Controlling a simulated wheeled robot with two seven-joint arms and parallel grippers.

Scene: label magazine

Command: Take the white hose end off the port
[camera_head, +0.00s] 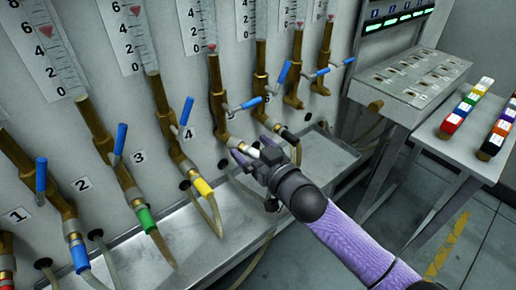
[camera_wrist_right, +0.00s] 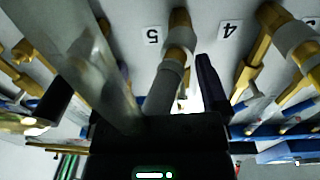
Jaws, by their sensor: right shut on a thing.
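The white hose end (camera_head: 252,152) is at the lower end of the port (camera_head: 218,105) to the right of the number 4 plate. My right gripper (camera_head: 262,158) is shut on the white hose end there. In the right wrist view the port's brass fitting (camera_wrist_right: 180,32) and grey collar stand beside the number 5 plate (camera_wrist_right: 152,36). One dark finger (camera_wrist_right: 206,80) shows next to the hose end; a blurred translucent hose hides part of the other side. The hose end and the collar look lined up; I cannot tell whether they touch. My left gripper is not in view.
Neighbouring ports carry yellow (camera_head: 203,187), green (camera_head: 146,218), blue (camera_head: 78,255) and black (camera_head: 289,137) hose ends close by. Blue valve levers (camera_head: 187,111) stick out above. A metal tray (camera_head: 205,260) runs below. Coloured blocks (camera_head: 466,105) stand on a bench at right.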

